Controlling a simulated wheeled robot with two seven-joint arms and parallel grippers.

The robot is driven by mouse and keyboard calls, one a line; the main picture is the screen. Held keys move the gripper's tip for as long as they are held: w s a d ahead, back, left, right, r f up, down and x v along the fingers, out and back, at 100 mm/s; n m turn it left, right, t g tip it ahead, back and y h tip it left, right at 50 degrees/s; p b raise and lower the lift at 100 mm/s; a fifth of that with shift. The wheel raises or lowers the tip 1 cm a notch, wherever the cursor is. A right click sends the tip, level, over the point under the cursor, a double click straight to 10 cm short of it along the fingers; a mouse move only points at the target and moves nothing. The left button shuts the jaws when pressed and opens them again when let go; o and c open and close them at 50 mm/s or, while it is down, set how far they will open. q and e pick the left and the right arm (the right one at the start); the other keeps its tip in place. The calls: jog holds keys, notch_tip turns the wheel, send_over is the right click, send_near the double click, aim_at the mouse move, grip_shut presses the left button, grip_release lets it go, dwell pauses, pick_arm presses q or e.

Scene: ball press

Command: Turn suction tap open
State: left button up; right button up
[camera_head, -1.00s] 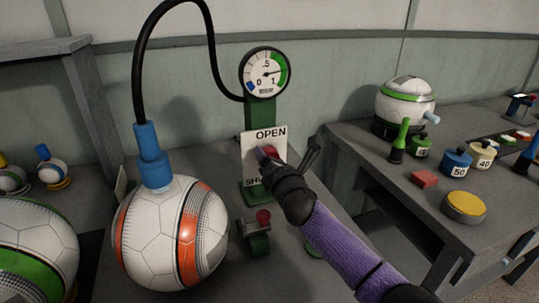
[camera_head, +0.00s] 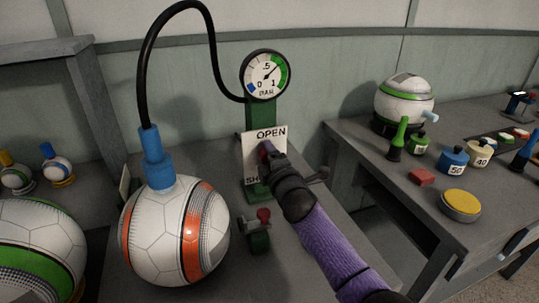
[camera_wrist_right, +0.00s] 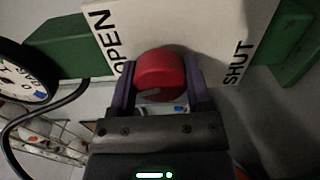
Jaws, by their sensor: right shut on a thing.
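The suction tap is a red round knob (camera_wrist_right: 160,75) on a white plate (camera_head: 271,133) marked OPEN at the top and SHUT at the bottom. In the right wrist view the knob sits between the fingers of my right gripper (camera_wrist_right: 160,88), which is shut on it. In the head view my right gripper (camera_head: 270,155) covers most of the knob and part of the word SHUT. The pressure gauge (camera_head: 265,75) stands above the plate on a green post (camera_head: 261,113), its needle pointing up and right. My left gripper is not in view.
An orange-striped white ball (camera_head: 175,232) stands left, with a blue fitting (camera_head: 156,160) and black hose (camera_head: 146,70) on top. A small red-knobbed green valve (camera_head: 259,232) sits below the plate. The right bench (camera_head: 400,190) holds a yellow button (camera_head: 461,204) and several weights.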

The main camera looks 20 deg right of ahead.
jog(key=shift+m+p, duration=0.3)
jog(key=shift+m, duration=1.2)
jog(key=shift+f, duration=0.1)
jog(key=o, duration=1.3)
